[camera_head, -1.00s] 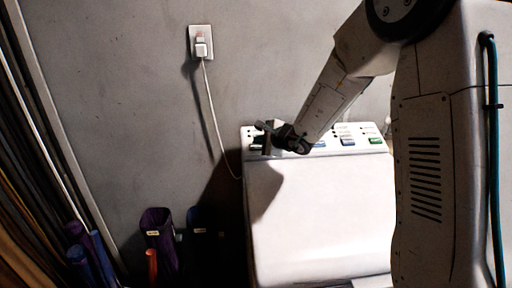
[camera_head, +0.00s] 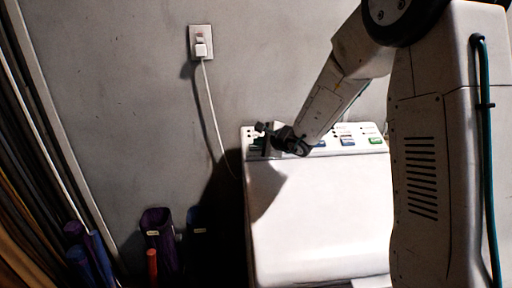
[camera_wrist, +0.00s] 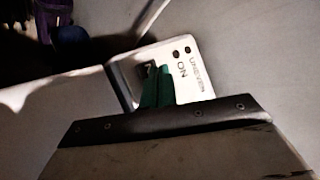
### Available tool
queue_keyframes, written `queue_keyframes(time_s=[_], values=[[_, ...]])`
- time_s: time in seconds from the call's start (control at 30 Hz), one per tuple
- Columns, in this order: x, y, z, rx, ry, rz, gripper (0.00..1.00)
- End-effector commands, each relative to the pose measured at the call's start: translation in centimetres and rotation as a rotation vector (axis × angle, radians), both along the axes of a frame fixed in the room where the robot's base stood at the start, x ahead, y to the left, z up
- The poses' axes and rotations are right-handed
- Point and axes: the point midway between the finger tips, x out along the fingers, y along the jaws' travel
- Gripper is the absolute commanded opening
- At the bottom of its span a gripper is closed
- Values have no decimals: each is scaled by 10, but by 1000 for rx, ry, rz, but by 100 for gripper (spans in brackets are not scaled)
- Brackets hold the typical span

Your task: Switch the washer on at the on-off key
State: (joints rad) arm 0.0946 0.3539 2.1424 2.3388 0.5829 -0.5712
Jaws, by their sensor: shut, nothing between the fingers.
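The white washer (camera_head: 315,215) stands against the wall, with a control panel (camera_head: 331,133) along its back edge. My gripper (camera_head: 268,141) is shut and empty at the panel's left end.
Blue (camera_head: 348,142) and green (camera_head: 376,141) keys lie farther right on the panel. A white plug and cord (camera_head: 202,50) hang from the wall outlet left of the washer. The washer's top is clear.

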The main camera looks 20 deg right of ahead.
Motion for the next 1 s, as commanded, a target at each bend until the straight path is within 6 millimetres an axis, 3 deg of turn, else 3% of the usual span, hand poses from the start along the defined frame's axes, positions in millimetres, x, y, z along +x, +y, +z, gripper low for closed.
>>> queue_keyframes(time_s=[1.0], values=[[4,-1,-10,1,2,0,0]])
